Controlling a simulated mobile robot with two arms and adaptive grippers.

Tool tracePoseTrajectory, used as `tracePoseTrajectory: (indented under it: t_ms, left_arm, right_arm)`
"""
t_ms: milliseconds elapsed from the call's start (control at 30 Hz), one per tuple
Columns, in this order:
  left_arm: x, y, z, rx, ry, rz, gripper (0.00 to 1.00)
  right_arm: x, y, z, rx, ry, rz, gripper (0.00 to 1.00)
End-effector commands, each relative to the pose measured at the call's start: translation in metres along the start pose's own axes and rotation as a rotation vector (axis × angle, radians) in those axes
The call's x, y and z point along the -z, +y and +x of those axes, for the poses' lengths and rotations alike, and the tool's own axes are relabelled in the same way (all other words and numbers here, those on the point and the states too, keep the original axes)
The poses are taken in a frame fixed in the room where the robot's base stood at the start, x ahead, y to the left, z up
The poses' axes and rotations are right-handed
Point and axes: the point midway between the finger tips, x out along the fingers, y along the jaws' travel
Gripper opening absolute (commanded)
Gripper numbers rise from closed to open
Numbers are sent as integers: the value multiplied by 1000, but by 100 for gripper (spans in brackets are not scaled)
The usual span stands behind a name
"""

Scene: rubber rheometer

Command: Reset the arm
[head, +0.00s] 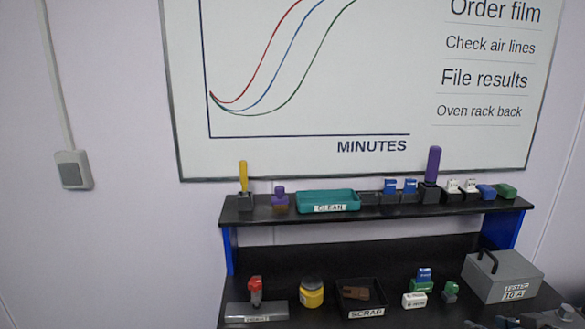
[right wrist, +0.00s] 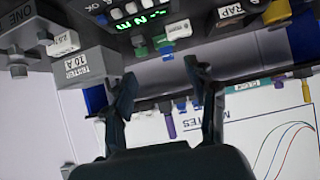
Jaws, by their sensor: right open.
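My right gripper (head: 530,319) shows at the bottom right corner of the head view, partly cut off, in front of the bench and below the grey tester box (head: 502,276). In the right wrist view, which is upside down, its two dark fingers stand apart with nothing between them; the gripper (right wrist: 164,82) is open and empty. The tester box also shows in the right wrist view (right wrist: 88,66), to the left of the fingers. My left gripper is in neither view.
A black bench shelf (head: 350,212) holds a teal tray (head: 328,201) and several small tools. Below stand a scrap tray (head: 361,312), a yellow pot (head: 312,293) and a red-knobbed tool (head: 255,290). A whiteboard (head: 300,100) hangs behind.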

Motion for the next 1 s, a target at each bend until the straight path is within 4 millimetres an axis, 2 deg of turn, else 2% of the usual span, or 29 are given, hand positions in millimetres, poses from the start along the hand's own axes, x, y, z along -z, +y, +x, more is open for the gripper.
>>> tracePoseTrajectory:
  t_ms: [33, 133, 367, 567, 767, 900, 1000]
  left_arm:
    - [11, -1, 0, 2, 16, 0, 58]
    - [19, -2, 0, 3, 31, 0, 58]
    - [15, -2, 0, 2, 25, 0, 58]
    - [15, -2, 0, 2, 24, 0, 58]
    - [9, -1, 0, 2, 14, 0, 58]
    - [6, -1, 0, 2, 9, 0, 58]
    - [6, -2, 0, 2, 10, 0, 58]
  right_arm:
    - [-4, -1, 1, -1, -5, 1, 57]
    - [-20, -4, 2, -6, -29, -3, 57]
    - [-60, -12, 5, -23, -91, -19, 57]
    - [-111, -30, 5, -36, -175, -37, 57]
    - [-179, -67, -4, -39, -301, -61, 57]
    - [-229, -108, -21, -31, -420, -82, 57]
    - [-252, -133, -34, -21, -488, -90, 57]
